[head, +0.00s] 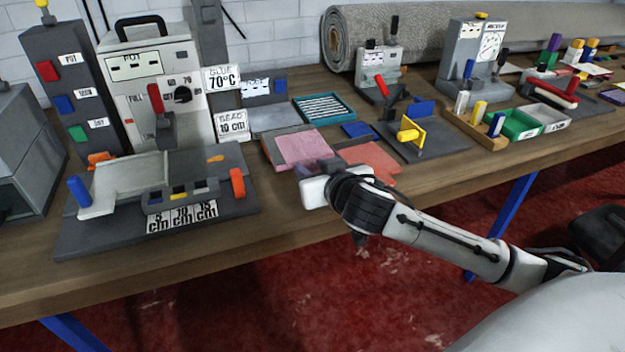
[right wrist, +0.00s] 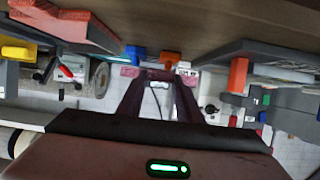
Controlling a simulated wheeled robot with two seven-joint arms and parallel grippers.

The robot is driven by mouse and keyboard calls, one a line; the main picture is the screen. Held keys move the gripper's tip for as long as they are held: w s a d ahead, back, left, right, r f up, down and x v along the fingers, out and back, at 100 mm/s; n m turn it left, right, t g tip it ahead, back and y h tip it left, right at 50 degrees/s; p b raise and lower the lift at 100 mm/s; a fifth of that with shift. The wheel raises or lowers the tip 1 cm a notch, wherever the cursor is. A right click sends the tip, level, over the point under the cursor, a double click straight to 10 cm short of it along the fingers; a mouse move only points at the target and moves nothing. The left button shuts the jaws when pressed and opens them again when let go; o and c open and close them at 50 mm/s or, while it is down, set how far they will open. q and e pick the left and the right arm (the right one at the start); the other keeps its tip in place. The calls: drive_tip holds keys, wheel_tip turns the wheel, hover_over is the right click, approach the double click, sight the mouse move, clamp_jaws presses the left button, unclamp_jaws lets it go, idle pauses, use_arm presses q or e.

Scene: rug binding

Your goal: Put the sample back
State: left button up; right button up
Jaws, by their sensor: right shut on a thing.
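The pink square sample (head: 303,148) is at the grey flat tray (head: 268,147) in the middle of the table in the head view, set a little off to the right of it. My right gripper (head: 316,167) is at the sample's near edge and shut on it. I cannot tell whether the sample touches the tray. In the right wrist view the dark fingers (right wrist: 160,80) point away, and pink bits (right wrist: 129,71) show beside their tips. A salmon sample (head: 369,156) lies just right of the gripper and also shows in the wrist view (right wrist: 62,22). My left gripper is out of view.
A grey press machine (head: 150,80) on a dark base stands at left. A teal-edged tray (head: 324,107) and a blue block (head: 358,130) lie behind the samples. A yellow-handled fixture (head: 420,140) stands to the right. The table's front edge (head: 330,222) is close below my arm.

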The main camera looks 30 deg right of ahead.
drive_tip(key=shift+f, duration=1.5)
drive_tip(key=shift+f, duration=0.1)
drive_tip(key=shift+f+b, duration=0.45)
drive_tip(key=shift+f, duration=0.05)
drive_tip(key=o, duration=1.1)
drive_tip(key=shift+c, duration=0.2)
